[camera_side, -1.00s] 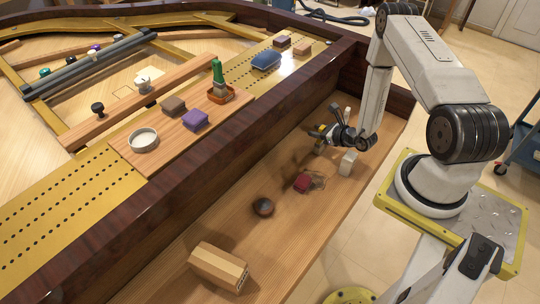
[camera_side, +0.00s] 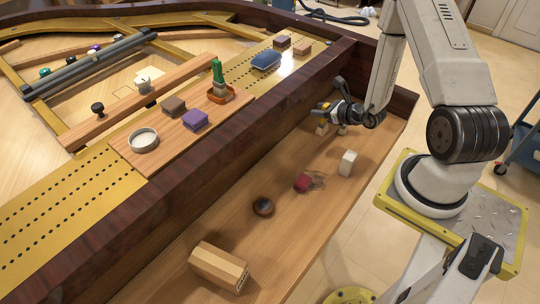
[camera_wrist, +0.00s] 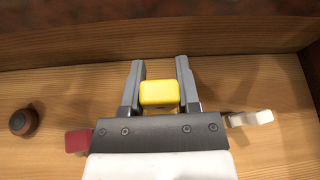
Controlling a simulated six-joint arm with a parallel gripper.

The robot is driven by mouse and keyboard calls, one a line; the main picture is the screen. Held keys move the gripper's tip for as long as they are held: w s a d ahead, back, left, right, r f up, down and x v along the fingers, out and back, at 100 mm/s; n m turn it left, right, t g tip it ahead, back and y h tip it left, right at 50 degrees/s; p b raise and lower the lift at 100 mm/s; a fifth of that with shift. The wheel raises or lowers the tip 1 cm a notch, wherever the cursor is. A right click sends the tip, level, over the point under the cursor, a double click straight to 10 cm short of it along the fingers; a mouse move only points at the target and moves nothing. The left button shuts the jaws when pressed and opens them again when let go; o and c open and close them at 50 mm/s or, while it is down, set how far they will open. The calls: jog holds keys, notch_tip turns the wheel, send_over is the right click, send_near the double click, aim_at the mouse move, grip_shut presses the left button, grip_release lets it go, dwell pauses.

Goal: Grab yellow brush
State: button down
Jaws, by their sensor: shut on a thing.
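The yellow brush (camera_wrist: 159,93) shows in the wrist view as a yellow block between my two fingers. My gripper (camera_wrist: 160,68) is shut on it, with one grey finger along each side. In the side view my gripper (camera_side: 326,112) is at the far end of the wooden trough, near its dark wall. The underside of the brush is hidden in the wrist view.
A red block (camera_side: 302,183), a white block (camera_side: 347,163), a dark round object (camera_side: 263,207) and a cardboard-coloured box (camera_side: 218,266) stand in the trough. The dark wall (camera_side: 280,110) runs along its left. A board with a purple brush (camera_side: 194,120) lies beyond it.

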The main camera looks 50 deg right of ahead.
jog(key=shift+r, duration=0.35)
dwell(0.5)
